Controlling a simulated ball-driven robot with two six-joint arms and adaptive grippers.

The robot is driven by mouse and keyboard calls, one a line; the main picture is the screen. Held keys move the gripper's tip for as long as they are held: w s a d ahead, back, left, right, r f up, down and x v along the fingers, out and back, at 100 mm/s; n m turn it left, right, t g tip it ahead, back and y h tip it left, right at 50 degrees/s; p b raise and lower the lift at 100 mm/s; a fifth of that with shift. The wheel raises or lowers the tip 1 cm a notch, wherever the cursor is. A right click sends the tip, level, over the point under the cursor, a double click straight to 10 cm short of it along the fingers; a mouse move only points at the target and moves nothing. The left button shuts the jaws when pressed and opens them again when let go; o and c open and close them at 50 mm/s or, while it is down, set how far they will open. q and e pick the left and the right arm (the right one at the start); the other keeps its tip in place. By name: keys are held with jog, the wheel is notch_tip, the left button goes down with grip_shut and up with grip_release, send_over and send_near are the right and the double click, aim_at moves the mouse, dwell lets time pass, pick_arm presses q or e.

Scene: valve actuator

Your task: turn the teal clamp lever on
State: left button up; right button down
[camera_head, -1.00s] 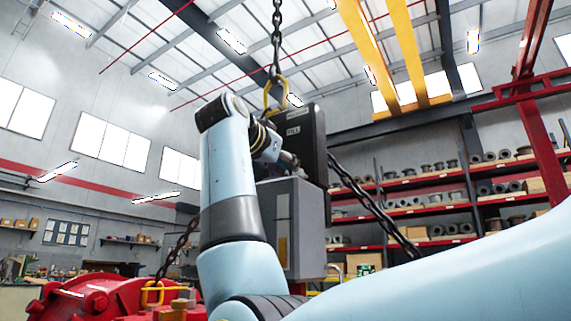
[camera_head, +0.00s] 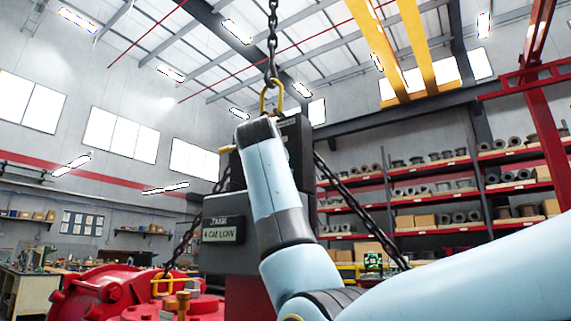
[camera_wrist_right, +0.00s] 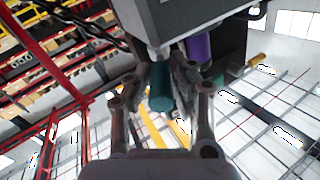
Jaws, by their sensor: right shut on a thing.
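The teal clamp lever (camera_wrist_right: 160,95) shows in the right wrist view as a short teal cylinder below the grey housing. My right gripper (camera_wrist_right: 166,74) has its fingers on either side of it and is shut on it. The lever's root is partly hidden by the fingers. In the head view my right arm rises in front of the grey and black actuator (camera_head: 231,255), and its gripper and the lever are hidden. My left gripper is in neither view now.
A purple handle (camera_wrist_right: 200,47) is close beside the gripper, and an orange-tipped one (camera_wrist_right: 257,61) is further right. The actuator hangs by a chain (camera_head: 273,40) and yellow hook (camera_head: 264,100) over red machinery (camera_head: 100,290). Slanting chains flank it. Shelves (camera_head: 440,195) line the right.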

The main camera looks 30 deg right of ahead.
jog(key=shift+s+d+n+t+y, duration=0.3)
jog(key=shift+d+n+t+y, duration=0.1)
jog(key=shift+n+t+y, duration=0.15)
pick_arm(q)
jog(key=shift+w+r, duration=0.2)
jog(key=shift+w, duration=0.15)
pick_arm(e)
jog(key=d+n+t+y, duration=0.1)
jog(key=n+y, duration=0.1)
jog(key=y, duration=0.1)
jog(key=d+n+t+y, duration=0.1)
jog(key=n+y, duration=0.2)
jog(key=y, duration=0.1)
jog(key=s+d+n+t+y, duration=0.1)
jog(key=d+n+y, duration=0.1)
jog(key=y, duration=0.2)
jog(key=shift+n, duration=0.25)
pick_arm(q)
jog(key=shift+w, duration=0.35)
pick_arm(e)
jog(key=shift+y, duration=0.35)
jog(key=c, duration=1.2)
grip_release()
